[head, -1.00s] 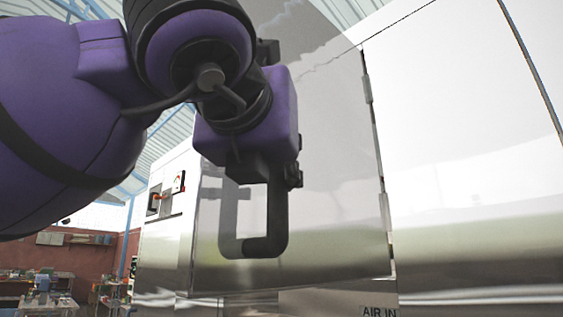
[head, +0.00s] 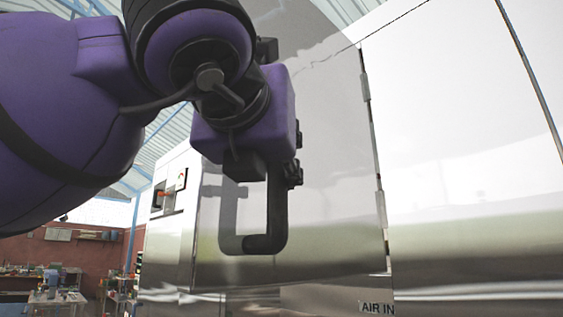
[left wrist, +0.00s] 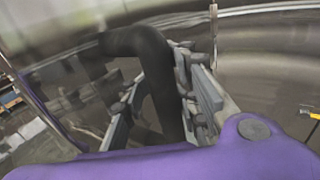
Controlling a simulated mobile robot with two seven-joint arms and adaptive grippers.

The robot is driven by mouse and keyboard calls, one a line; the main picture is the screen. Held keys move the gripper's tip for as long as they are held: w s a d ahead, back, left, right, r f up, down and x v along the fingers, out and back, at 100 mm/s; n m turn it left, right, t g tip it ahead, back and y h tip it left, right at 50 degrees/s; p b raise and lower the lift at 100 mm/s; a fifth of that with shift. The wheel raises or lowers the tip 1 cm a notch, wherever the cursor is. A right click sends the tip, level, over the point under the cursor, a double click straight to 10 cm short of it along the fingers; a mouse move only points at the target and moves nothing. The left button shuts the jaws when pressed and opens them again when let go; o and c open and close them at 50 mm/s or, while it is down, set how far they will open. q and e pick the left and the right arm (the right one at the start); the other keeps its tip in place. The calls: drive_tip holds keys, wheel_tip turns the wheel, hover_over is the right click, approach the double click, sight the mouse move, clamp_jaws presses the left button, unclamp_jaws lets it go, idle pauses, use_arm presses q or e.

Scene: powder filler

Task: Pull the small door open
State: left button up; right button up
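The small door (head: 335,200) is a shiny metal panel on the machine's front, hinged along its right edge. In the head view, it looks closed or only slightly ajar; I cannot tell which. Its black U-shaped handle (head: 268,243) stands near its left side. My left gripper (head: 282,175) is at the upper part of the handle's upright bar, partly hidden behind my purple wrist. In the left wrist view, the gripper fingers (left wrist: 165,105) lie on both sides of the black handle (left wrist: 150,50) and appear shut on it. My right gripper is not in view.
Hinges (head: 381,208) line the door's right edge. A wide shiny panel (head: 470,170) stands to the right, and a control panel (head: 170,192) to the left. An "AIR IN" label (head: 378,308) is below. Workbenches (head: 55,297) stand far back at left.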

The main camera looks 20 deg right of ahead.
use_arm(q)
drive_tip(key=shift+o, duration=1.4)
drive_tip(key=shift+s+a+r, duration=0.2)
drive_tip(key=shift+s+a, duration=0.1)
drive_tip(key=shift+a, duration=0.15)
drive_tip(key=v, duration=1.1)
drive_tip(key=shift+s, duration=0.3)
drive_tip(key=shift+f, duration=0.15)
